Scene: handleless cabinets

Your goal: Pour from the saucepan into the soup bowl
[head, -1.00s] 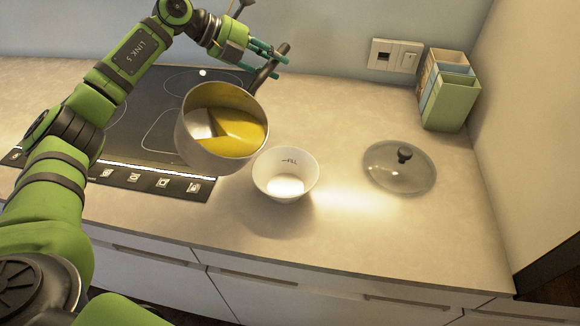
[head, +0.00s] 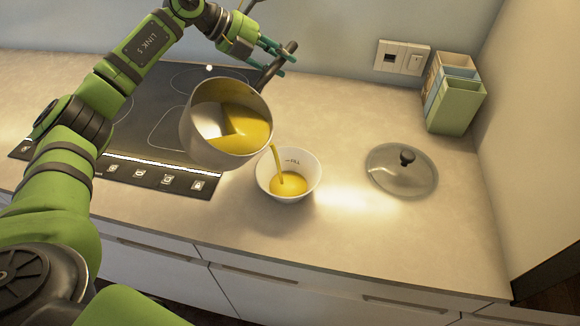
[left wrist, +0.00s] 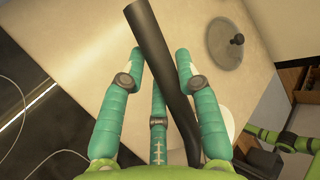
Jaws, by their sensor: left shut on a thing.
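The saucepan (head: 184,137) is tilted toward the soup bowl, with yellow soup (head: 246,131) inside. A yellow pool covers the bowl's bottom, below the mark. My left gripper (head: 284,60) is shut on the saucepan's dark handle (head: 268,74). In the left wrist view the handle (left wrist: 158,55) runs between the fingers of the left gripper (left wrist: 160,65). The bowl (left wrist: 229,125) is mostly hidden there. My right gripper is not in view.
A glass lid (head: 402,178) with a dark knob lies on the counter right of the bowl. A divided box (head: 452,100) stands at the back right by the wall. The black cooktop (head: 150,112) is on the left. Counter between bowl and lid is clear.

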